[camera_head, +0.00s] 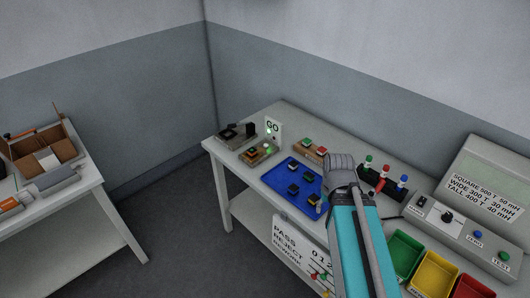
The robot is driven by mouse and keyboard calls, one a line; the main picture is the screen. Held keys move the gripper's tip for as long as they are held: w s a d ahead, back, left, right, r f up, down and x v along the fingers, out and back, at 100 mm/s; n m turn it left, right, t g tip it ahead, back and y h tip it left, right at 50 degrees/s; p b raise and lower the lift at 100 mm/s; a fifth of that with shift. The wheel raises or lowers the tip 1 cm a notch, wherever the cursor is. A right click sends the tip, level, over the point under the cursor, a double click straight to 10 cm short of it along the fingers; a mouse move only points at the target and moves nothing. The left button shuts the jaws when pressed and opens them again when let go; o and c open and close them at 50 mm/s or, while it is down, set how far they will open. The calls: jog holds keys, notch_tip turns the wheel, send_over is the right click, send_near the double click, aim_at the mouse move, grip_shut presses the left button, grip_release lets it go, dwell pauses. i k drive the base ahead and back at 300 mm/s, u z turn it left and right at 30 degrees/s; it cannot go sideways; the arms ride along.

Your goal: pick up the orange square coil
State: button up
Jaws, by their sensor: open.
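Several small dark coils with coloured tops sit on the blue tray (276,181). Part of the tray's right side is hidden behind the arm.
Behind is a wooden block (314,152). At right are a black stand (375,184), green (404,250) and yellow (437,272) bins, and a tester (455,228).

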aim_at(252, 152)
jog(key=z, duration=0.75)
jog(key=k, duration=0.6)
jog(key=u, duration=1.15)
jog(key=i, duration=1)
